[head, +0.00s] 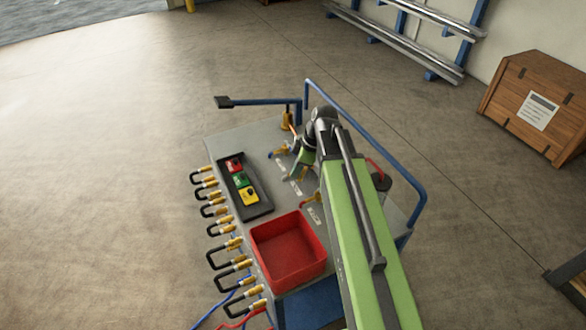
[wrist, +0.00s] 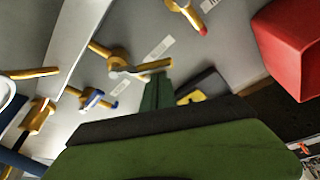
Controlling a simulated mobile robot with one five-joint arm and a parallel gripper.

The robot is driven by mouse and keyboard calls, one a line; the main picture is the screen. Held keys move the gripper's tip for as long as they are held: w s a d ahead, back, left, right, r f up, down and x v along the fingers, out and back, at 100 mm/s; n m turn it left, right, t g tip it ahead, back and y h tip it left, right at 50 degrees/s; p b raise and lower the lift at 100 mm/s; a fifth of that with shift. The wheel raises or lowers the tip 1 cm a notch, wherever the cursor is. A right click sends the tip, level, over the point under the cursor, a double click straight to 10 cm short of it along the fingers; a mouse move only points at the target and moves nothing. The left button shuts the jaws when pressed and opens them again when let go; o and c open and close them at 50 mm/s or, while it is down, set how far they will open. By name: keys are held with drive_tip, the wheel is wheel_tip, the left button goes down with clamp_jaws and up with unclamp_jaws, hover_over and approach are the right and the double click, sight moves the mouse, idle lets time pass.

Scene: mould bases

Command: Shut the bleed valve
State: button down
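Several brass valves stand on the grey cart top (head: 228,147). In the wrist view, one valve (wrist: 118,62) has a yellow lever pointing right, its end beside the tips of my gripper (wrist: 156,80). Another valve with a blue lever (wrist: 95,99) is to its lower left, and one with a red-tipped lever (wrist: 187,10) is at the top. White labels lie by the valves, too small to read, so I cannot tell which is the bleed valve. My gripper's green fingers look closed together; I cannot see anything between them. In the head view my gripper (head: 303,160) is low over the cart.
A red bin (head: 288,250) stands on the cart's near part, with a black button box (head: 243,187) to its upper left. Hose couplings (head: 225,245) line the left edge. A blue rail (head: 372,145) runs along the right side. Open floor lies left.

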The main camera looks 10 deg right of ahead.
drive_tip(key=d+n, duration=0.1)
drive_tip(key=n, duration=0.1)
drive_tip(key=s+d+n+g, duration=0.1)
drive_tip(key=n, duration=0.1)
drive_tip(key=shift+d, duration=0.9)
drive_tip(key=shift+s+a, duration=0.1)
drive_tip(key=shift+a, duration=0.2)
drive_tip(key=a, duration=0.1)
drive_tip(key=a+p, duration=0.1)
drive_tip(key=a+r, duration=0.1)
drive_tip(key=shift+s+a+r, duration=0.1)
drive_tip(key=shift+s+a, duration=0.1)
drive_tip(key=shift+s, duration=0.2)
drive_tip(key=p+v, duration=0.8)
drive_tip(key=shift+w+d+r, duration=0.25)
drive_tip(key=shift+w+r, duration=0.05)
drive_tip(key=shift+w, duration=0.15)
